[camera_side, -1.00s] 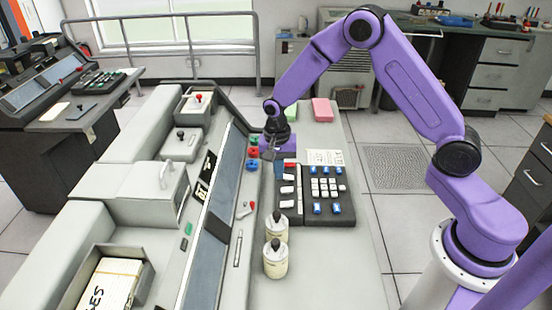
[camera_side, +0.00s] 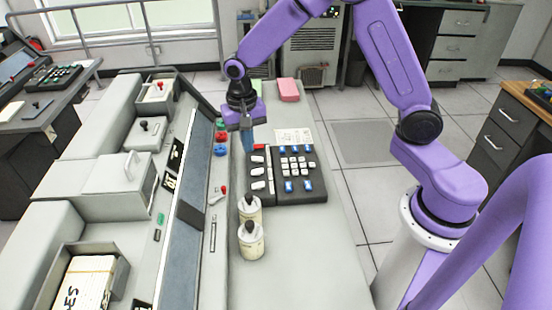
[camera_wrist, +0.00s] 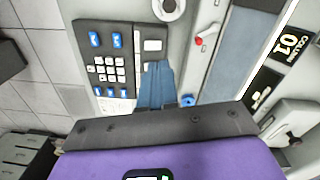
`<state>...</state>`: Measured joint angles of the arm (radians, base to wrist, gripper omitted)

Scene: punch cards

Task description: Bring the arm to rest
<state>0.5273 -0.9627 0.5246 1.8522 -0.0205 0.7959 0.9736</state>
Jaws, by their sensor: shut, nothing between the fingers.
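My purple arm reaches over the console from the right in the side view. My gripper (camera_side: 248,138) points down above the back-left corner of the black keypad panel (camera_side: 314,190). Its blue fingers are together with nothing between them. In the wrist view the shut fingers (camera_wrist: 157,85) show in front of the keypad panel (camera_wrist: 82,30), beside its column of white switches. I cannot tell how far the fingertips are above the surface.
Two cream bottles with dark tops, one nearer (camera_side: 251,242) and one just behind (camera_side: 250,209), stand in front of the keypad. A pink block (camera_side: 288,90) lies at the desk's back. An open tray of cards (camera_side: 87,285) sits front left. The desk's front right is clear.

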